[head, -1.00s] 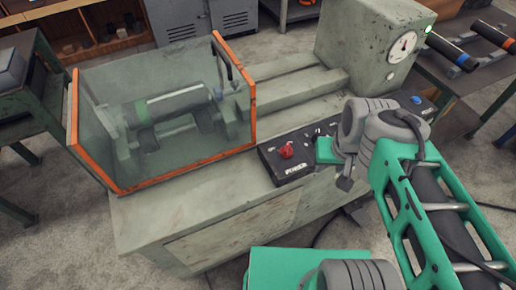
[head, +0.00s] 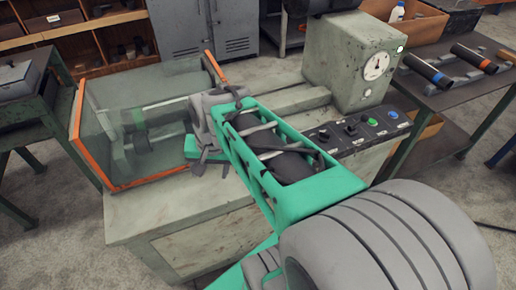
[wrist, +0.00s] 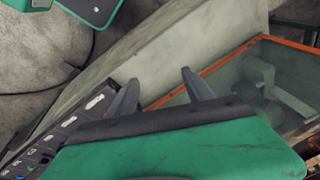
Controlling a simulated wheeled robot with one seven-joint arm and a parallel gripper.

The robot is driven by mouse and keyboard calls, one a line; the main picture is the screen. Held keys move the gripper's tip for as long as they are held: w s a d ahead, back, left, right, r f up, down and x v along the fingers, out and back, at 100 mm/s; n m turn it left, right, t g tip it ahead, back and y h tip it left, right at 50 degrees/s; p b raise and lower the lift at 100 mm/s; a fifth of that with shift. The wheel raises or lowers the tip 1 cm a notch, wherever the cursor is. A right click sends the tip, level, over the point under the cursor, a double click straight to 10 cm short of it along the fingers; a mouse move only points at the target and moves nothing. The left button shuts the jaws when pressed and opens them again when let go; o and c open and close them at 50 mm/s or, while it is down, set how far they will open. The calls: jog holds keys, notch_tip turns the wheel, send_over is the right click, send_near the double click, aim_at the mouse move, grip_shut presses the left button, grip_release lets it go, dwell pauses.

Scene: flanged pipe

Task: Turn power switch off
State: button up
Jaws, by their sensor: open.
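The control panel (head: 362,132) lies along the front edge of the machine bench, with several dark knobs and a blue one. Its red power switch does not show in the head view now; my arm covers that end. In the wrist view the panel (wrist: 68,138) runs along the left side with labels and small knobs, and I cannot make out the red switch. My gripper (head: 210,168) is left of the panel, in front of the clear guard box. In the wrist view my gripper (wrist: 160,92) has its two dark fingers apart, with nothing between them.
The orange-edged guard box (head: 76,130) stands at the left of the bench, close to my gripper. A gauge housing (head: 345,65) with a small lit lamp (head: 400,49) is at the back right. A table (head: 470,95) with pipes stands at the right, shelves at the back left.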

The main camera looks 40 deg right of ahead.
jog(key=d+f+m+t+y+p, duration=0.1)
jog(key=d+f+m+p, duration=0.1)
jog(key=d+m, duration=0.95)
jog(key=d+f+m+y+p, duration=0.1)
jog(key=d+f+m+p, duration=0.1)
jog(key=d+m, duration=0.95)
jog(key=x, duration=0.6)
jog(key=shift+d+f, duration=0.15)
jog(key=shift+f, duration=0.1)
jog(key=shift+s, duration=0.1)
jog(key=shift+c, duration=0.6)
grip_shut()
